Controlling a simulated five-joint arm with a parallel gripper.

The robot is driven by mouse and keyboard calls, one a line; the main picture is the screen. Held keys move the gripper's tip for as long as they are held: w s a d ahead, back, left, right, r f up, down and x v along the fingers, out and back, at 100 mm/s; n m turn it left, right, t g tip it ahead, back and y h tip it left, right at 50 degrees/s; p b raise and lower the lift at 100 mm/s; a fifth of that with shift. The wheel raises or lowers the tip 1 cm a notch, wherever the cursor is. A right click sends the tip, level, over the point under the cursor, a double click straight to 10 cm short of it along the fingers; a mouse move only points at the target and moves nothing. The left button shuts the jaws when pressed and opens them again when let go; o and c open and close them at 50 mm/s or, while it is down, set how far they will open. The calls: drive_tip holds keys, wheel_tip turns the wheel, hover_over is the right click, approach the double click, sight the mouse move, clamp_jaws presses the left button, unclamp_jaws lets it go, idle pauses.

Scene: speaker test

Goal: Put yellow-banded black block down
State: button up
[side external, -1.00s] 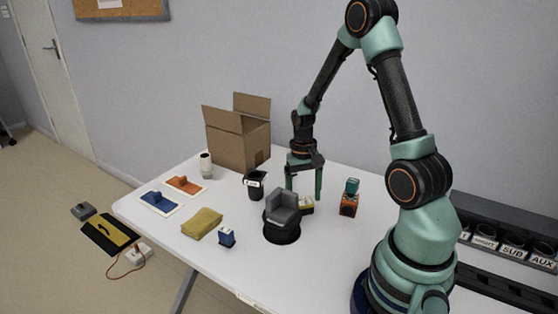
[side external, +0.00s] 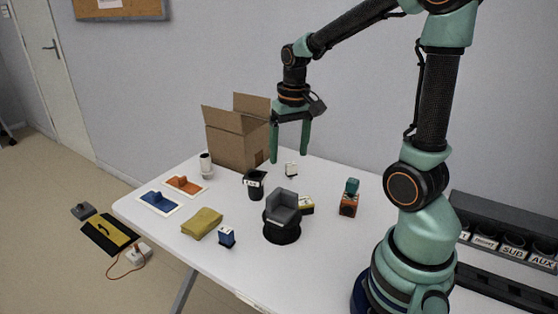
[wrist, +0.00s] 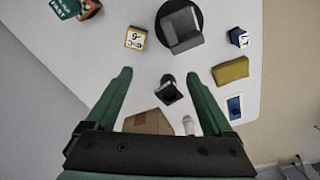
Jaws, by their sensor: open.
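The yellow-banded black block (side external: 306,204) stands on the white table, just behind and to the right of the dark grey chair-shaped piece (side external: 284,207), which partly hides it in the side view. In the wrist view the block (wrist: 135,38) shows a pale labelled face with yellow and dark marks, apart from the chair piece. My gripper (side external: 289,158) is open and empty, raised above the table and pointing down. Its spread fingers also show in the wrist view (wrist: 160,88), with nothing held between them.
A yellow cloth (side external: 202,222) and blue block (side external: 227,237) lie left front. A teal block sits on an orange one (side external: 348,206) at right.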

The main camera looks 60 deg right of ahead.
drive_tip(key=s+a+r+n+t, duration=0.1)
drive_tip(key=a+r+n+t, duration=0.1)
drive_tip(key=a, duration=0.4)
drive_tip(key=s+a+r+n+t, duration=0.2)
drive_tip(key=a+r+n, duration=0.1)
drive_tip(key=a, duration=0.3)
drive_tip(key=shift+r+n, duration=0.3)
drive_tip(key=shift+r, duration=0.35)
drive_tip(key=shift+s+a+t, duration=0.25)
drive_tip(key=shift+a+t, duration=0.05)
drive_tip(key=shift+c, duration=0.3)
drive_tip(key=shift+s+a+r, duration=0.1)
drive_tip(key=shift+a, duration=0.1)
drive_tip(key=shift+c, duration=0.8)
